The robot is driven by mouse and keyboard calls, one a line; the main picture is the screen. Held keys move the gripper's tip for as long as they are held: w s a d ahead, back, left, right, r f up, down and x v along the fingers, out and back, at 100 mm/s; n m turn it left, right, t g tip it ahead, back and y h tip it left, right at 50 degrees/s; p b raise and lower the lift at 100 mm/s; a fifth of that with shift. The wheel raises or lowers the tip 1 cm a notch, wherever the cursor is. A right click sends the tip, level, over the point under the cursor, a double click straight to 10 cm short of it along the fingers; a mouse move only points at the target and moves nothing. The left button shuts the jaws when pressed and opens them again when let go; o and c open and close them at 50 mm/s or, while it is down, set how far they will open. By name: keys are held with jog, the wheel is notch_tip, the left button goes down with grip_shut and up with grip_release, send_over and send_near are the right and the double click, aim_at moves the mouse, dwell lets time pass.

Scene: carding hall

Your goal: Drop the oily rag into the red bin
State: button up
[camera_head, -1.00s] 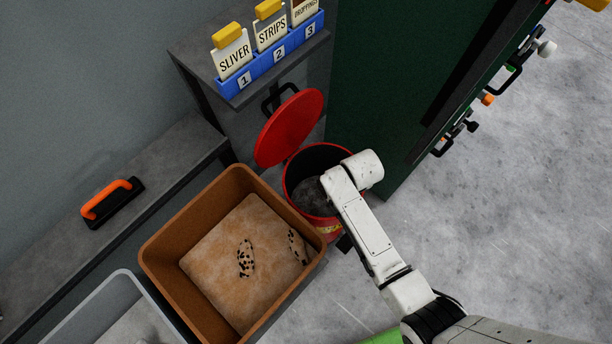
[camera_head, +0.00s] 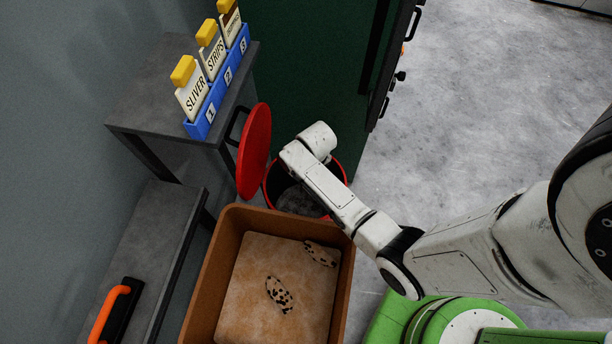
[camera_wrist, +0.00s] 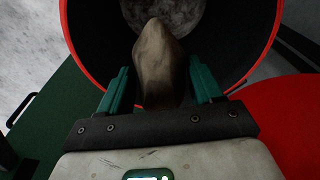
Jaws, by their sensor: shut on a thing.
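The oily rag (camera_wrist: 158,62) is a grey-brown, dark-stained cloth bunched between the teal fingers of my gripper (camera_wrist: 162,88) in the wrist view. My gripper is shut on it. The rag is over the open mouth of the red bin (camera_wrist: 72,45), whose rim surrounds it in the picture. Grey fluff shows at the bottom of the bin. In the head view the red bin (camera_head: 342,171) stands behind the brown crate, partly covered by my arm. Its red lid (camera_head: 254,152) stands open at the left. My fingers and the rag are hidden there.
A brown crate (camera_head: 228,226) with a tan pad and two black-spotted pieces stands in front of the bin. A grey shelf holds a blue numbered rack (camera_head: 212,106) with label cards. An orange-handled brush (camera_head: 115,312) lies at lower left. A green cabinet (camera_head: 307,62) stands behind the bin.

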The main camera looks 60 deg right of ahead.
jog(key=shift+f+b, duration=1.45)
jog(key=shift+f, duration=0.4)
jog(key=shift+s, duration=0.1)
jog(key=o, duration=1.1)
jog(key=shift+o, duration=0.2)
jog(key=r, duration=0.3)
jog(key=r+p, duration=0.1)
jog(key=r, duration=0.3)
jog(key=s+r, duration=0.1)
jog(key=r, duration=0.2)
jog(key=shift+a+r, duration=0.25)
jog(key=shift+r, duration=0.15)
jog(key=shift+s, duration=0.1)
